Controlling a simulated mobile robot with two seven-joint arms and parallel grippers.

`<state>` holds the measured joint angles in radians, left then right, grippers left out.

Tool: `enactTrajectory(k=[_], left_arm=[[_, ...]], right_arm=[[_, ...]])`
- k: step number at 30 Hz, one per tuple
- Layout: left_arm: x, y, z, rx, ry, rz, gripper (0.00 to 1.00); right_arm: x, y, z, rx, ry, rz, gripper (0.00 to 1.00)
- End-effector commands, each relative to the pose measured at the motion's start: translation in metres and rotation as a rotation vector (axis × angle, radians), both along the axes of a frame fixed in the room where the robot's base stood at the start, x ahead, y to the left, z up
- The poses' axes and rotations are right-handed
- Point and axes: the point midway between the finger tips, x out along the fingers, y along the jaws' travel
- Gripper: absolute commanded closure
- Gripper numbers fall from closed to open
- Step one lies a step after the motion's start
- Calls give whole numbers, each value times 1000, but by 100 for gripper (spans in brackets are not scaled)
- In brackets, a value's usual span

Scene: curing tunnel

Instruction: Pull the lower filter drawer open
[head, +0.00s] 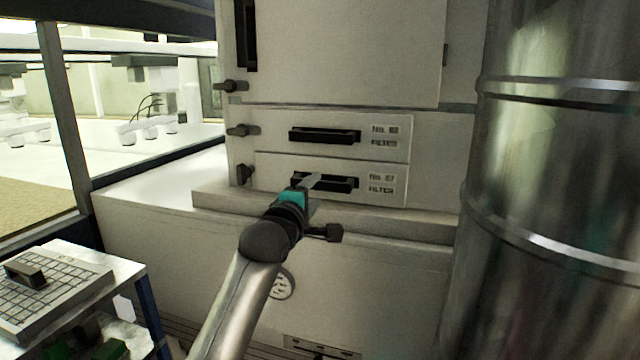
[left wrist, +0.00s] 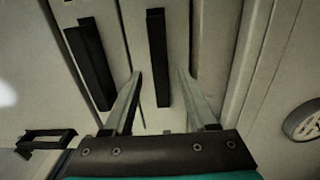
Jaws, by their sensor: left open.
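The lower filter drawer (head: 272,171) is a pale panel labelled FILTER, looking flush with the cabinet. Its black bar handle (head: 343,185) is partly covered by my left gripper (head: 312,187) in the head view. In the left wrist view my left gripper (left wrist: 160,73) is open, its two fingers pointing at the panel. The lower handle (left wrist: 158,50) shows in the gap between them, one finger to each side. I see no finger pressed on the handle; exact depth is hard to tell.
The upper drawer's handle (head: 324,135) is just above, and it shows in the left wrist view (left wrist: 90,65). Dark latches (head: 242,130) stick out at left. A ledge (head: 420,225) runs below the drawers. A large metal duct (head: 545,180) stands close at right. A cart (head: 90,262) is at lower left.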

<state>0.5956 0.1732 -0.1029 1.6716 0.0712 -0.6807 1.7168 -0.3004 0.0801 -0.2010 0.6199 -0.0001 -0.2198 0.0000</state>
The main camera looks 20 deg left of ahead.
Motion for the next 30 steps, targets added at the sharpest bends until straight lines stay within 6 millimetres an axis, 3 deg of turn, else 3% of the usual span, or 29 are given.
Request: enactTrajectory(k=[12, 25, 30], left_arm=[[37, -1, 1, 1, 0, 0, 43], [43, -1, 0, 1, 0, 0, 43], [43, -1, 0, 1, 0, 0, 59]], right_arm=[[0, -1, 6, -1, 1, 0, 50], [0, -1, 6, -1, 1, -1, 50], [0, -1, 6, -1, 1, -1, 50]])
